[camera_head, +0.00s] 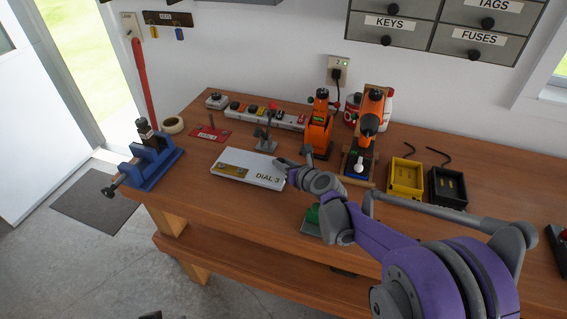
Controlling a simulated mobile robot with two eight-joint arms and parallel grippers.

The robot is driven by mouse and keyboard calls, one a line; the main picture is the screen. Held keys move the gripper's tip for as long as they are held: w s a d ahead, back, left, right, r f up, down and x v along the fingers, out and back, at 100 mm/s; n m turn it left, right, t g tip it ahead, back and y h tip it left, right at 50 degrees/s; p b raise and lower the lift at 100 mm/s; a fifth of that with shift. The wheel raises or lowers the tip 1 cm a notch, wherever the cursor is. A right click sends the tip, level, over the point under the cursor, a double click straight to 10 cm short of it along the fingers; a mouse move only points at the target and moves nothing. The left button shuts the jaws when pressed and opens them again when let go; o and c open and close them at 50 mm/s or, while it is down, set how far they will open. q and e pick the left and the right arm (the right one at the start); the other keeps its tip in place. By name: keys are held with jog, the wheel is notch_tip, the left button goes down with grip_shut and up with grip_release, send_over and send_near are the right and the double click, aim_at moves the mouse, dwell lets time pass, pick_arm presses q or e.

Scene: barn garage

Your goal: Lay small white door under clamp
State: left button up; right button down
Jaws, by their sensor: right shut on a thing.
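The small white door (230,173), a flat white panel marked "DIAL 3" with a yellowish strip, lies low over the wooden bench; I cannot tell whether it touches the top. My right gripper (284,166) is shut on its right edge; the fingertips are small and partly hidden by the wrist. The clamp (266,144), a small grey toggle with a red-tipped handle, stands just behind the door. The door appears in front of it, and I cannot see any of it under the clamp.
A blue vise (150,160) sits at the bench's left end. A red plate (210,133) and a power strip (262,113) lie behind. Orange tools (318,132) stand right of the clamp, then yellow (405,178) and black (448,187) bins. A green item (313,213) is partly behind my arm.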

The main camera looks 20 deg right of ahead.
jog(key=c, duration=1)
grip_release()
jog(key=shift+f, duration=0.3)
jog(key=shift+c, duration=0.2)
jog(key=o, duration=0.4)
jog(key=shift+r, duration=0.1)
jog(key=shift+o, duration=0.2)
